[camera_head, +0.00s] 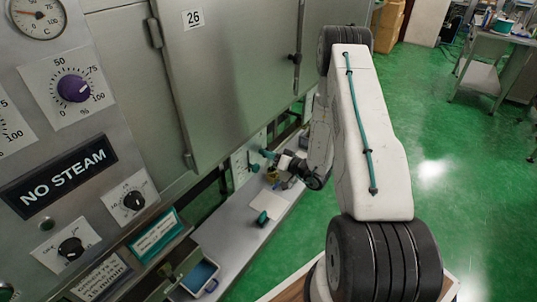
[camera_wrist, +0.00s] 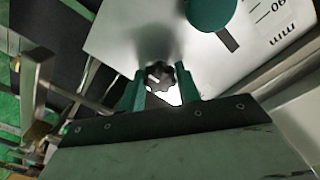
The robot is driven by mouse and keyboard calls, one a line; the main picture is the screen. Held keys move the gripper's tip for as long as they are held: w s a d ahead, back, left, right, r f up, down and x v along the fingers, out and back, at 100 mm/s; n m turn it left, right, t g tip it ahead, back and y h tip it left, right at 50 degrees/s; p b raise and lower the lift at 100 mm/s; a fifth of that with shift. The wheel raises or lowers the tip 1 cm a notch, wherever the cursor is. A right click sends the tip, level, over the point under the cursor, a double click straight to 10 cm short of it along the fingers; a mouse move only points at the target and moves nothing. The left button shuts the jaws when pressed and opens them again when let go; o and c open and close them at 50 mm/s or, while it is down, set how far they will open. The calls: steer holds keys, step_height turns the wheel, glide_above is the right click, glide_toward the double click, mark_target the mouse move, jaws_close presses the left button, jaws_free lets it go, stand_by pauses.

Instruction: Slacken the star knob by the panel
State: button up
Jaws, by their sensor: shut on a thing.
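The star knob (camera_wrist: 159,74) is small and dark with a lobed rim, and shows between my fingertips in the wrist view. My gripper (camera_wrist: 160,88) has two teal fingers, one on each side of the knob, and is shut on it. A pale panel (camera_wrist: 115,38) with printed marks lies behind the knob. In the head view my gripper (camera_head: 270,155) is at the small panel (camera_head: 241,165) low on the machine. The star knob cannot be made out there.
A round teal knob (camera_wrist: 210,10) sits close to the right finger on the panel. Green floor (camera_head: 440,130) is open to the right.

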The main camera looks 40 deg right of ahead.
steer(key=shift+s+f, duration=0.1)
steer(key=o, duration=1)
steer(key=shift+d, duration=0.15)
steer(key=v, duration=0.7)
steer(key=shift+s, duration=0.35)
